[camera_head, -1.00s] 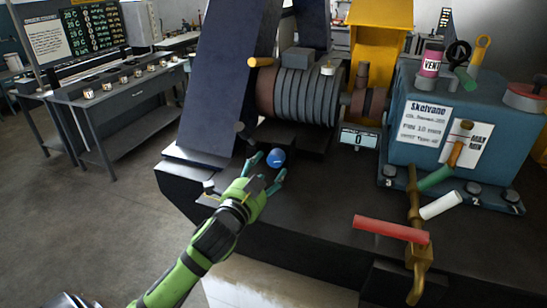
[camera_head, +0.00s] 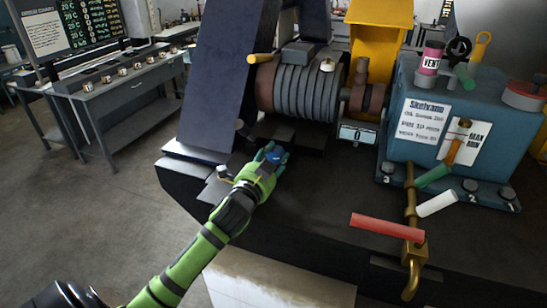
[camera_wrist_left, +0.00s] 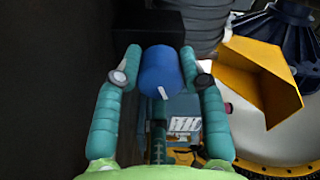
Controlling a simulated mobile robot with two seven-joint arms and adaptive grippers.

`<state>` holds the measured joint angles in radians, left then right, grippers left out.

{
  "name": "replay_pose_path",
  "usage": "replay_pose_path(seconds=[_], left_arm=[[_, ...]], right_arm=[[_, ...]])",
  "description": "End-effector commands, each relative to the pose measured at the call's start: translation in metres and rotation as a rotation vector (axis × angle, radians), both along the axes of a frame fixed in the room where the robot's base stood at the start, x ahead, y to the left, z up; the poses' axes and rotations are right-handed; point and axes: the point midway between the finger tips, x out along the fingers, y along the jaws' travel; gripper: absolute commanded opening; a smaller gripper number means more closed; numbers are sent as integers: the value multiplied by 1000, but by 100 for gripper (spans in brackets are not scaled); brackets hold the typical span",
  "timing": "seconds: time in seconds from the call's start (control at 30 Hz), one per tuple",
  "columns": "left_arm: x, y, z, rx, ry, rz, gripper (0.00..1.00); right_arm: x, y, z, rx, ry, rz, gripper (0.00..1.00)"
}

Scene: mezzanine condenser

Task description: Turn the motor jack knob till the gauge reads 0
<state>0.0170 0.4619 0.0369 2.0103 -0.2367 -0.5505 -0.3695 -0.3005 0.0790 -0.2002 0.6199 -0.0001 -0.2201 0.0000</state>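The blue motor jack knob (camera_head: 277,153) is on the front of the dark block below the ribbed motor. It also shows in the left wrist view, as a blue cylinder with a white mark (camera_wrist_left: 160,72). My left gripper (camera_head: 271,155) reaches it from the front, with one teal finger on each side of the knob. In the wrist view the fingertips (camera_wrist_left: 160,60) stand spread beside it; I cannot tell whether they touch. The gauge (camera_head: 357,135) is a small display right of the knob and reads 0. My right gripper is not in view.
Brass pipework (camera_head: 412,230) with a red handle (camera_head: 388,227) rises at the bench's front. A dark slanted panel (camera_head: 225,80) stands left of the motor. A side bench (camera_head: 120,95) is at the back left.

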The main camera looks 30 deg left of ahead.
Motion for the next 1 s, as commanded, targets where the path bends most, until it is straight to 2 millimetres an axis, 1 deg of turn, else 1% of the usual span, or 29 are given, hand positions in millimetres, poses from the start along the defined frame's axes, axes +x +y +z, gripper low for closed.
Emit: replay_pose_path(seconds=[0.07, 0.23, 0.43, 0.47, 0.5, 0.53, 0.77, 0.87, 0.97, 1.0], left_arm=[[0, -1, 0, -15, -3, -1, 8], [0, 0, 0, -136, -32, 0, 8], [0, 0, 0, -137, -32, -1, 8], [0, 0, 0, -136, -32, -1, 45], [0, 0, 0, -136, -32, -1, 61], [0, 0, 0, -136, -32, -1, 64], [0, 0, 0, -135, -32, -1, 64], [0, 0, 0, -124, -30, -1, 64], [0, 0, 0, -60, -15, -2, 64], [0, 0, 0, -13, -3, -2, 64]], right_arm=[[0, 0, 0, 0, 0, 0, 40], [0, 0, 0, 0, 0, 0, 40], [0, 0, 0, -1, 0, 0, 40], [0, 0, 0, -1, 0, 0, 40], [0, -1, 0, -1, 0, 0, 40], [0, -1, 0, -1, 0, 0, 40], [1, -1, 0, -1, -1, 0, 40], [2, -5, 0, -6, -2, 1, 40], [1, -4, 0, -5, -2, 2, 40], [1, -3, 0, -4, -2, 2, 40]])
